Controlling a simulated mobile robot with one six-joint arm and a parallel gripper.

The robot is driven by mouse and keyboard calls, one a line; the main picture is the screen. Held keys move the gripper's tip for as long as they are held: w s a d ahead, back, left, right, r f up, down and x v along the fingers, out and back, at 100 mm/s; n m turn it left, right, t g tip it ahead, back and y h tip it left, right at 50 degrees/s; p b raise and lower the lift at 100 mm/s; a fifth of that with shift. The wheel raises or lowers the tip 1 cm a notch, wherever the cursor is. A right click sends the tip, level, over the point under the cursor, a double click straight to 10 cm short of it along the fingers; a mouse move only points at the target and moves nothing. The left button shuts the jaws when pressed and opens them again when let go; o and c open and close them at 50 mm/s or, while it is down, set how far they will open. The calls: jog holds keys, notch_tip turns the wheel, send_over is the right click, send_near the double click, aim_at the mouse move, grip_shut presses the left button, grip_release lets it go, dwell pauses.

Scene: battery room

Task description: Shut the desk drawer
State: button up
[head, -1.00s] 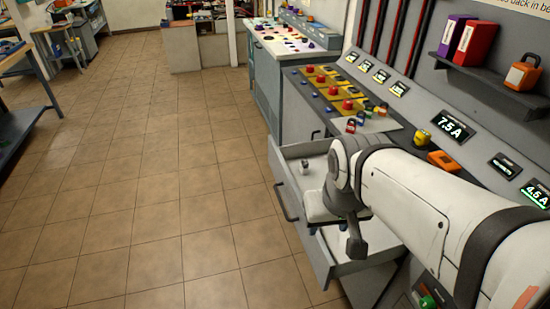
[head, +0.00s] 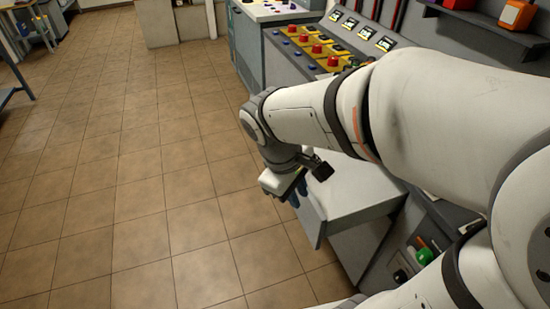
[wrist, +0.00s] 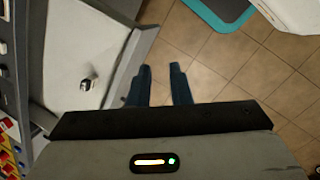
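The desk drawer stands open, pulled out from the grey desk. Its light interior (head: 360,188) and grey front panel (head: 311,222) show in the head view, partly hidden by my arm. In the wrist view the drawer interior (wrist: 65,55) is at the left, with a small metal-and-dark object (wrist: 87,84) lying in it. My gripper (head: 293,198) is at the outer side of the front panel, pointing down. In the wrist view my gripper (wrist: 160,75) has two dark blue fingers apart with nothing between them. The left finger is close to the drawer front; I cannot tell whether they touch.
The desk's sloped console (head: 312,45) carries red, yellow and blue controls. A shelf (head: 480,17) hangs above it. Tiled floor (head: 130,190) left of the drawer is clear. A teal-edged mat (wrist: 222,12) lies on the floor in the wrist view.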

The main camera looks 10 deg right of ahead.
jog(key=w+a+f+n+h+b, duration=0.1)
jog(key=f+n+b, duration=0.1)
jog(key=f, duration=0.2)
jog(key=w+a+f+n+h+b, duration=0.1)
jog(key=w+a+f+n+b, duration=0.1)
jog(key=f+b, duration=0.1)
jog(key=w+a+f+n+h+b, duration=0.1)
jog(key=f+n+h+b, duration=0.1)
jog(key=f+n, duration=0.1)
jog(key=shift+w+a+f, duration=0.15)
jog(key=shift+f, duration=0.65)
grip_shut()
jog(key=n+t+h+b, duration=0.1)
jog(key=n+h+b, duration=0.1)
jog(key=n+b, duration=0.4)
send_near(305, 219)
notch_tip(305, 219, down, 4)
jog(key=d+m+b, duration=0.1)
jog(key=d, duration=0.2)
jog(key=shift+w+d, duration=0.1)
jog(key=shift+d, duration=0.5)
